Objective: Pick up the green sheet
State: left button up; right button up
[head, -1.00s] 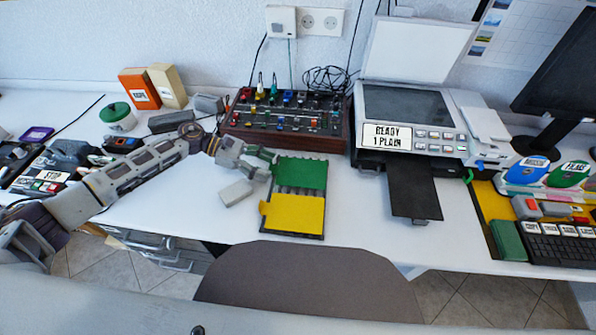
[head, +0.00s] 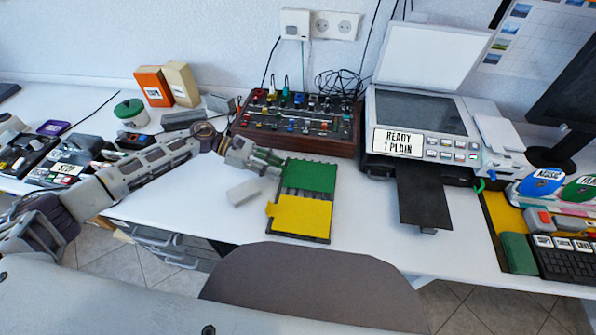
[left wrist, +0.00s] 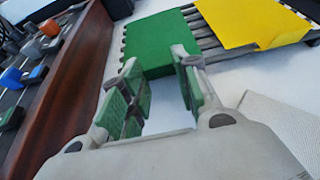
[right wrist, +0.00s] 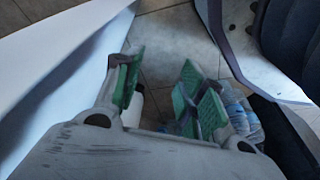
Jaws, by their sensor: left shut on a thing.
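The green sheet (head: 310,177) lies flat on the far half of a dark slatted rack on the white desk. A yellow sheet (head: 302,216) lies on the near half. My left gripper (head: 280,167) is at the green sheet's left edge. In the left wrist view the green sheet (left wrist: 155,38) reaches between the fingertips (left wrist: 160,75), and the gripper is shut on it. The exact contact is partly hidden by the fingers. My right gripper (right wrist: 158,95) shows only in the right wrist view, open and empty, over the floor.
A brown mixer box (head: 297,125) with knobs stands behind the rack. A printer (head: 425,125) with a black tray (head: 422,200) stands to the right. A small white block (head: 243,192) lies left of the rack. A chair back (head: 310,285) is in front.

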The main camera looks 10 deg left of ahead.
jog(key=shift+s, duration=0.15)
pick_arm(q)
jog(key=shift+r, duration=0.9)
notch_tip(320, 180, up, 2)
jog(key=a, duration=0.2)
jog(key=shift+a+f, duration=0.15)
jog(key=shift+a, duration=0.25)
jog(key=a, duration=0.7)
jog(key=shift+w, duration=0.15)
jog(key=a+b, duration=0.1)
jog(key=a, duration=0.5)
jog(key=shift+w+a, duration=0.15)
jog(key=shift+a, duration=1)
pick_arm(e)
jog(key=shift+a+r, duration=0.25)
jog(key=shift+r, duration=0.4)
jog(key=shift+a+r, duration=0.25)
jog(key=shift+r, duration=0.35)
